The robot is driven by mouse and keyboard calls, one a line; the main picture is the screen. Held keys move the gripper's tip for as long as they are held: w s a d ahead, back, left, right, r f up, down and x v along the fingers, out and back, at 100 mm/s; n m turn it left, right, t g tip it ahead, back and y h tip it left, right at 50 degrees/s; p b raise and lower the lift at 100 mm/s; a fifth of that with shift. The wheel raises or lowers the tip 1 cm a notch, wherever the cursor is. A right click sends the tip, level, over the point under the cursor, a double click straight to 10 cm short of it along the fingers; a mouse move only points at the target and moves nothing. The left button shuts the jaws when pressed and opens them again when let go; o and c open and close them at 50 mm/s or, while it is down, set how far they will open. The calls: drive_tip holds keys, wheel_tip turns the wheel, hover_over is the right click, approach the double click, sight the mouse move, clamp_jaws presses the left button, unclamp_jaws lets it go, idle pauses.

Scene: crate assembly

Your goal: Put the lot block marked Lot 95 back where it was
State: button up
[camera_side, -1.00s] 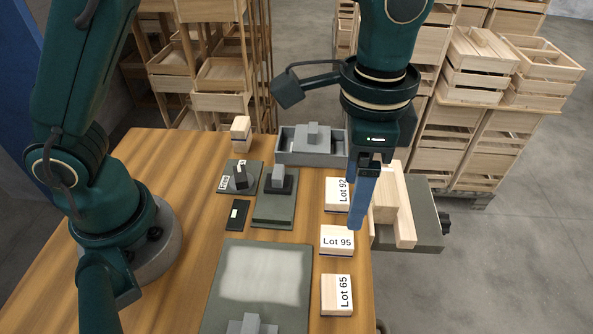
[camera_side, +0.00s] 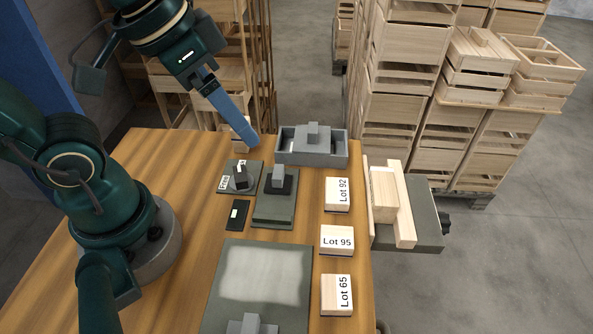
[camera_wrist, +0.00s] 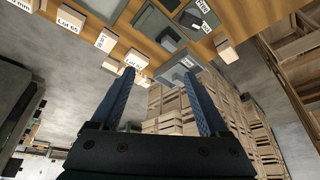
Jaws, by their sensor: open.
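The Lot 95 block (camera_side: 337,240), pale wood with a white label, lies on the table near its right edge, between the Lot 92 block (camera_side: 338,194) and the Lot 65 block (camera_side: 337,295). It also shows at the upper left in the wrist view (camera_wrist: 106,40). My gripper (camera_side: 253,141) is up at the table's back edge, left of the grey tray and well away from the Lot 95 block. In the wrist view its two blue fingers (camera_wrist: 158,76) stand wide apart with nothing between them.
A grey tray (camera_side: 340,152), dark fixtures (camera_side: 272,213) and a large pad (camera_side: 229,307) occupy the table. A bench fixture (camera_side: 425,220) with wooden pieces adjoins the right edge. Crates stand behind.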

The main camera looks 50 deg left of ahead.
drive_tip(key=shift+s+a+f+n+t, duration=0.5)
drive_tip(key=shift+s+a+f+n, duration=0.35)
drive_tip(key=shift+s, duration=0.2)
idle(0.5)
